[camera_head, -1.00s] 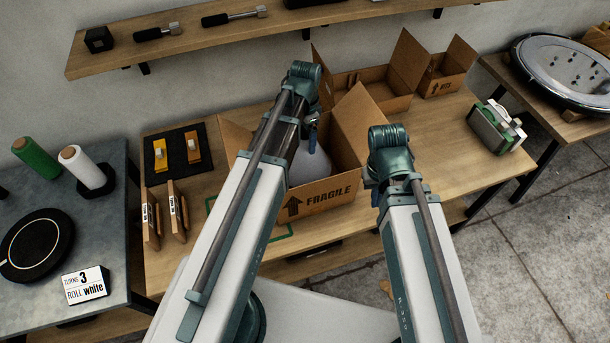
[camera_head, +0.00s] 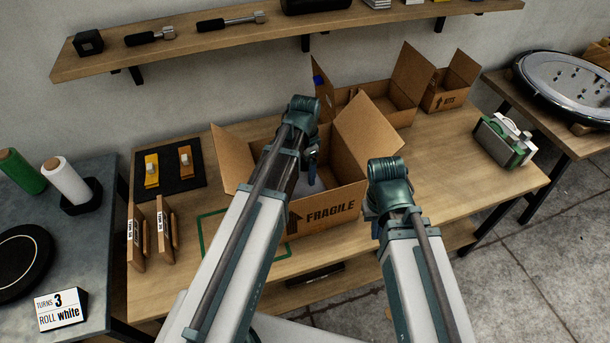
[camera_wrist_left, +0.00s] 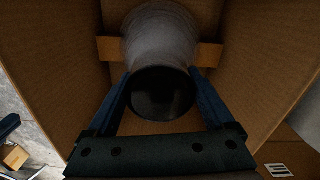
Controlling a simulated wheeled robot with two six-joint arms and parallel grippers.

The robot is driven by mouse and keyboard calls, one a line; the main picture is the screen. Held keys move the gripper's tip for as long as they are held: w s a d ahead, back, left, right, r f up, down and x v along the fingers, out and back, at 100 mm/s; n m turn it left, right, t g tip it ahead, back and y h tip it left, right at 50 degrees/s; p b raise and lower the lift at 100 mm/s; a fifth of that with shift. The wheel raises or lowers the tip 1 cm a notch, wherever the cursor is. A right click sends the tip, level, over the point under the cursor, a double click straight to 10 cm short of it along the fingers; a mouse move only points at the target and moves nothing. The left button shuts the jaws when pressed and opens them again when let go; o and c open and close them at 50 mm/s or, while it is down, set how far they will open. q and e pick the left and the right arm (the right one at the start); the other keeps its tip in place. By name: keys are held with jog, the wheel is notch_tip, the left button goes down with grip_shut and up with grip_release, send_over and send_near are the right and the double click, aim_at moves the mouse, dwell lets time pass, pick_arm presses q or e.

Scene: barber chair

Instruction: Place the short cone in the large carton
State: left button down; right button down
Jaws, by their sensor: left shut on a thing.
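The large open carton (camera_head: 340,215), marked FRAGILE, stands on the wooden bench with its flaps spread. My left gripper (camera_head: 312,176) reaches down into it. Its blue fingers (camera_wrist_left: 160,100) are shut on the short cone (camera_wrist_left: 160,40), a pale grey cone with a dark round end facing the wrist camera. The carton's cardboard walls surround the cone in the left wrist view. Only a small pale part of the cone (camera_head: 299,188) shows in the head view, and whether its base touches the carton floor is unclear. My right gripper (camera_head: 370,210) is mostly hidden behind its own arm, right of the carton.
Another open carton (camera_head: 395,100) and a small carton (camera_head: 449,95) stand behind. A green-and-white device (camera_head: 505,138) sits at right. The bench's middle right is clear.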

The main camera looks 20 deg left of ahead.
pick_arm(q)
jog(key=shift+f, duration=0.45)
grip_release()
pick_arm(e)
jog(key=shift+f, duration=0.35)
pick_arm(q)
jog(key=shift+r, duration=0.2)
pick_arm(e)
jog(key=shift+r, duration=0.1)
pick_arm(q)
notch_tip(320, 180, up, 12)
jog(key=p, duration=1.2)
jog(key=shift+s+d, duration=0.25)
jog(key=shift+s, duration=0.05)
jog(key=s+d+n+y, duration=0.1)
jog(key=s+d+n, duration=0.4)
jog(key=s+d, duration=0.5)
jog(key=s, duration=0.4)
jog(key=shift+s+d, duration=0.2)
jog(key=shift+s, duration=0.15)
pick_arm(e)
notch_tip(320, 180, up, 12)
